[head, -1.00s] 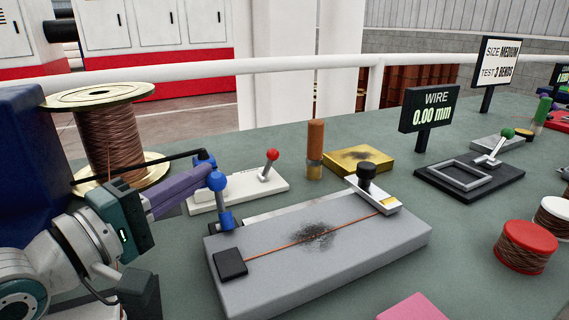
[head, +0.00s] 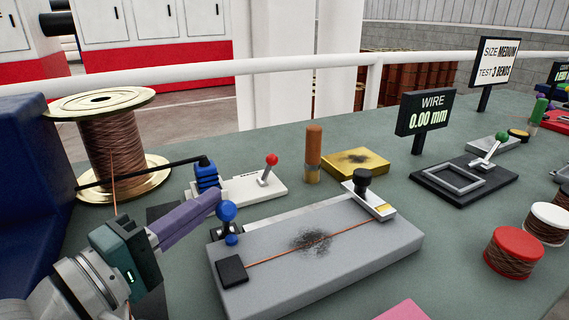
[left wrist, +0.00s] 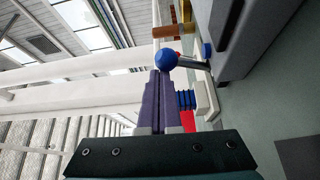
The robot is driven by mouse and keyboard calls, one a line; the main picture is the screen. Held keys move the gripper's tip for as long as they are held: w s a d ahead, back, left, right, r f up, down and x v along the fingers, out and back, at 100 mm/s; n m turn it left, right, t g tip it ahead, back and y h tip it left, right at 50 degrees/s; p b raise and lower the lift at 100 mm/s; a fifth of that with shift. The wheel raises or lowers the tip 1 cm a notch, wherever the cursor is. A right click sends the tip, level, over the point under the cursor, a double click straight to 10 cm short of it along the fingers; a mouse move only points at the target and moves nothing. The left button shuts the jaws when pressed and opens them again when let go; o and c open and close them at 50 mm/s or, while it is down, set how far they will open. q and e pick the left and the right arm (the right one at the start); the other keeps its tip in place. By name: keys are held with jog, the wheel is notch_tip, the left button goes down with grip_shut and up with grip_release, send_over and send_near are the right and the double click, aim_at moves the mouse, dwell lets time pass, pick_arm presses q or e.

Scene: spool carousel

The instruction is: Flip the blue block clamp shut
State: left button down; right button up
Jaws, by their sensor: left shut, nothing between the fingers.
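The blue block clamp is at the left end of the grey block (head: 350,255), which has a copper wire along its top. The clamp's lever ends in a blue ball (head: 227,211); its lower part is hard to make out, and a dark pad (head: 232,270) lies in front of it. In the left wrist view the ball (left wrist: 166,60) sits on a grey rod (left wrist: 194,64) reaching out from the block. My left gripper (head: 214,199) is shut and empty, its purple fingertips right beside the ball; I cannot tell if they touch. My right gripper is not in view.
A copper spool (head: 110,140) stands at left, with a black arm ending in a ribbed blue piece (head: 207,175) just behind my fingers. A white base with a red-knobbed lever (head: 271,160) stands behind the block. A wire sign (head: 425,113) reads 0.00 mm.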

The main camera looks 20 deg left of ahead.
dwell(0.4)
pick_arm(q)
jog(key=s, duration=0.3)
jog(key=s+a, duration=0.1)
jog(key=s, duration=0.5)
jog(key=shift+s+a+f, duration=0.15)
jog(key=shift+s+a, duration=0.25)
